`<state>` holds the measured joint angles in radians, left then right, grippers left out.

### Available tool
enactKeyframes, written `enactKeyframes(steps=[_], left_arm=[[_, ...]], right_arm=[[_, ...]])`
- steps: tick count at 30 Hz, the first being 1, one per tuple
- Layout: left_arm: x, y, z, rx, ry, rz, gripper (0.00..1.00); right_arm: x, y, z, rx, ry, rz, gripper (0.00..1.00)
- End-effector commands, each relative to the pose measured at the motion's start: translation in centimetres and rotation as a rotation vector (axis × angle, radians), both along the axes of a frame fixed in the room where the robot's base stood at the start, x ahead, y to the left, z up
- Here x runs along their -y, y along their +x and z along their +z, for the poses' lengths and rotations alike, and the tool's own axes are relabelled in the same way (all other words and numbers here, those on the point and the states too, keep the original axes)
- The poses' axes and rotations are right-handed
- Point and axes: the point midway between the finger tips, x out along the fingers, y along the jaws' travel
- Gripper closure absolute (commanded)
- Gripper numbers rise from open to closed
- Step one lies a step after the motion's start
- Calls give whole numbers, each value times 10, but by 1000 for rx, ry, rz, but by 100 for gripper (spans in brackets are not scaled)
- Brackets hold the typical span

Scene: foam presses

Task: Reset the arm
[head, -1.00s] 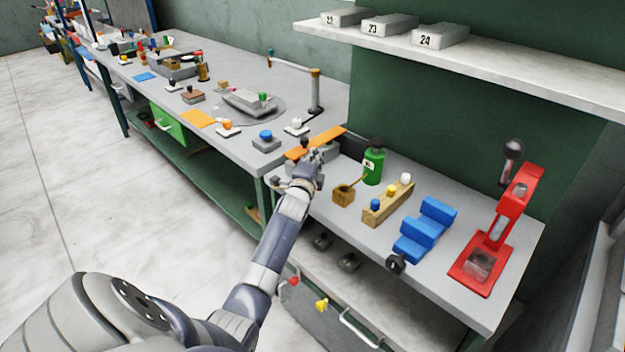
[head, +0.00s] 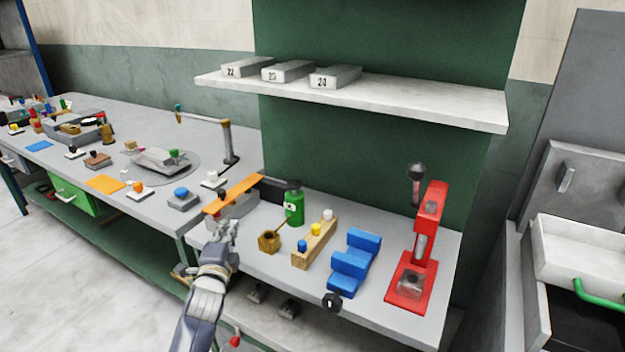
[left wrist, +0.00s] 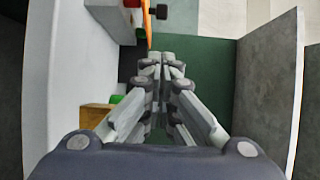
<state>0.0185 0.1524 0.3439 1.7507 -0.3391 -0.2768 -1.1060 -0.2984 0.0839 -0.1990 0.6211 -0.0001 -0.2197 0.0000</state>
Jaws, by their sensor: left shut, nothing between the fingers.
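My left arm reaches in from the bottom of the head view. Its gripper (head: 222,232) is shut and empty, near the front edge of the grey bench, just in front of a press with a long orange lever (head: 236,194). In the left wrist view the fingers (left wrist: 160,62) are together with nothing between them. A thin strip of the orange lever (left wrist: 147,28) shows beyond the tips there. My right gripper is in neither view.
A wooden pot (head: 269,242), green bottle (head: 294,208), wooden block with coloured knobs (head: 315,245), blue stepped block (head: 352,265) and red press (head: 411,280) stand to the right. A shelf (head: 390,106) overhangs the bench. An open white drawer (head: 585,250) is far right.

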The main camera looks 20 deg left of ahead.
Motion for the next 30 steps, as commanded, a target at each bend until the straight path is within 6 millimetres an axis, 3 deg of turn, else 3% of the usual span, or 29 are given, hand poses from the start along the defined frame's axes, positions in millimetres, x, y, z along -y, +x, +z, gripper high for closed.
enactKeyframes(steps=[5, 8, 11, 15, 19, 24, 30], left_arm=[[4, -2, -4, -8, -24, -2, 100], [18, -12, -20, -40, -119, -5, 100], [47, -33, -50, -104, -301, 2, 100], [104, -85, -99, -237, -626, 52, 100], [158, -145, -133, -374, -898, 143, 100], [209, -212, -155, -517, -1126, 271, 100], [249, -275, -162, -648, -1285, 407, 100]], right_arm=[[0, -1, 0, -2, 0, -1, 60], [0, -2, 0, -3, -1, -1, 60], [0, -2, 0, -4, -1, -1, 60], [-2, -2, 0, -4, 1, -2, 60], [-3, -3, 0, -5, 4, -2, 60], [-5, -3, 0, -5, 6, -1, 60], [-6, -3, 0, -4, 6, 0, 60]])
